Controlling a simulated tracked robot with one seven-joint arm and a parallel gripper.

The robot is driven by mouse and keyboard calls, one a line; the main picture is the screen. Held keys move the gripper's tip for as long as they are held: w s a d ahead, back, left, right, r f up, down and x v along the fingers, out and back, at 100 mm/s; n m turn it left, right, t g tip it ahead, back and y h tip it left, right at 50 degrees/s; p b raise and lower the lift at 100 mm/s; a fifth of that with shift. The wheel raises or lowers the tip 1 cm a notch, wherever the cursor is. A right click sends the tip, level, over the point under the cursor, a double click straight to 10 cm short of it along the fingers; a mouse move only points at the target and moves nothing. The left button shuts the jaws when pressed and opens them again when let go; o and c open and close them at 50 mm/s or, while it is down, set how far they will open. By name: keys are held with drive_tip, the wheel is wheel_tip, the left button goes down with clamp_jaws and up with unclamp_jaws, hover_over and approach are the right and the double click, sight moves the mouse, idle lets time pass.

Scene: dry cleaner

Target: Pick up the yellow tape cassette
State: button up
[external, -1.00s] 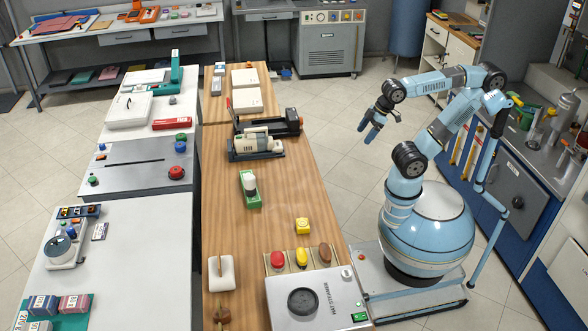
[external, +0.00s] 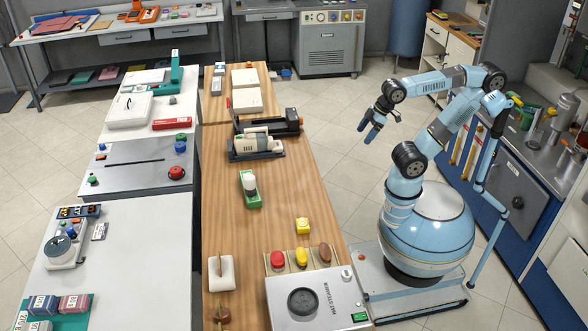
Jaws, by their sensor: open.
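A small yellow block (external: 303,226), which looks like the yellow tape cassette, sits on the wooden table (external: 280,185) near its right edge, just behind the hat steamer. Its details are too small to make out. My gripper (external: 366,135) is open and empty. It hangs in the air to the right of the table, fingers pointing down and left, well apart from the yellow block, farther back and higher up.
The grey hat steamer (external: 335,297) is at the table's near end, with red, yellow and brown rounded pieces (external: 302,257) along its back edge. A green-based item (external: 250,190) and a beige machine (external: 256,143) stand farther back. The wood around the yellow block is clear.

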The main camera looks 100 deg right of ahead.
drive_tip(key=shift+w, duration=0.1)
drive_tip(key=m+g+y, duration=0.7)
drive_tip(key=m+y, duration=0.4)
drive_tip(key=m, duration=0.3)
approach(302, 219)
drive_tip(key=s+r, duration=0.7)
drive_tip(key=r, duration=0.1)
drive_tip(key=w+f+m, duration=0.1)
drive_tip(key=w+f, duration=0.1)
drive_tip(key=f, duration=0.1)
drive_tip(key=w+d+f+m+t+y, duration=0.1)
drive_tip(key=f+m, duration=0.1)
drive_tip(key=f, duration=0.1)
drive_tip(key=w+d+f+m+t+y, duration=0.1)
drive_tip(key=w+f, duration=0.1)
drive_tip(key=f, duration=0.1)
drive_tip(key=shift+w+m, duration=0.3)
drive_tip(key=shift+w, duration=0.05)
drive_tip(key=x, duration=1.3)
drive_tip(key=shift+a+f, duration=0.1)
drive_tip(key=shift+a, duration=0.3)
drive_tip(key=shift+c, duration=0.3)
drive_tip(key=c, duration=1)
